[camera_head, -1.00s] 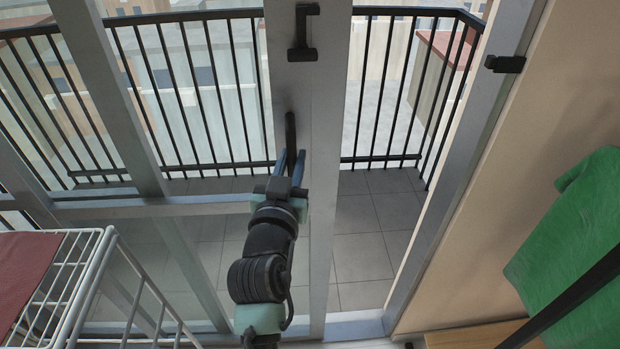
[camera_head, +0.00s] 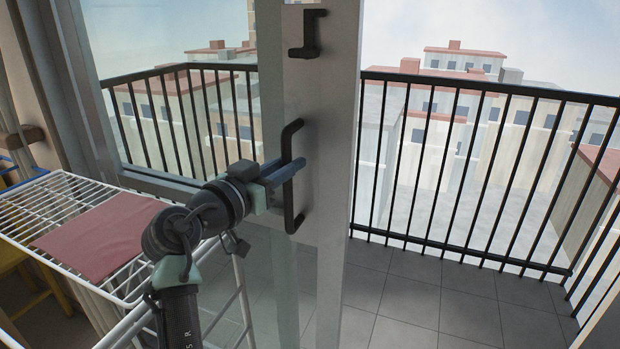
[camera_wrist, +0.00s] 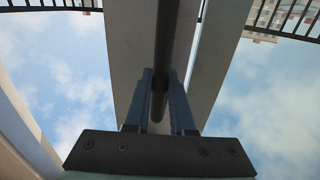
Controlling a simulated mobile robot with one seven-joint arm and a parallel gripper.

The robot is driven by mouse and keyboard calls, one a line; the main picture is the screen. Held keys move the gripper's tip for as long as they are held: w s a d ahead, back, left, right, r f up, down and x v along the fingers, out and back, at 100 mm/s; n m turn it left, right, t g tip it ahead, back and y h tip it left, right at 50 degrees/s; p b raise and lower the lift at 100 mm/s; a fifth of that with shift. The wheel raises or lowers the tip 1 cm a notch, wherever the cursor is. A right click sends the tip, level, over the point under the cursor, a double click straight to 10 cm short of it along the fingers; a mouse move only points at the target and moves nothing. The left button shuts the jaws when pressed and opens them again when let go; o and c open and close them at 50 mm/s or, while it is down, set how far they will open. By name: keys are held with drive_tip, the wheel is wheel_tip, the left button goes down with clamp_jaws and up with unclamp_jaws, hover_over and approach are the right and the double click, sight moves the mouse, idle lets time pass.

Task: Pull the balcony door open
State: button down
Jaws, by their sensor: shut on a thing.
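The balcony door (camera_head: 325,150) is a grey-framed glass door that stands open, with a wide gap to the right of its edge. Its dark bar handle (camera_head: 292,214) is upright on the door's edge frame. My gripper (camera_head: 294,170) reaches it from the left and is shut around the middle of the bar. In the wrist view, the two blue-grey fingers of my gripper (camera_wrist: 160,85) lie on either side of the dark handle (camera_wrist: 175,40), with the door frame (camera_wrist: 128,50) behind it.
A white drying rack (camera_head: 30,215) with a red cloth (camera_head: 103,236) stands at the left, close to my arm. A dark latch (camera_head: 308,32) sits above the handle. Beyond the opening are bare balcony tiles (camera_head: 420,300) and a black railing (camera_head: 455,170).

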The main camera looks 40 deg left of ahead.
drive_tip(key=shift+a, duration=0.15)
drive_tip(key=c, duration=0.8)
unclamp_jaws()
drive_tip(key=shift+o, duration=0.2)
drive_tip(key=v, duration=1.3)
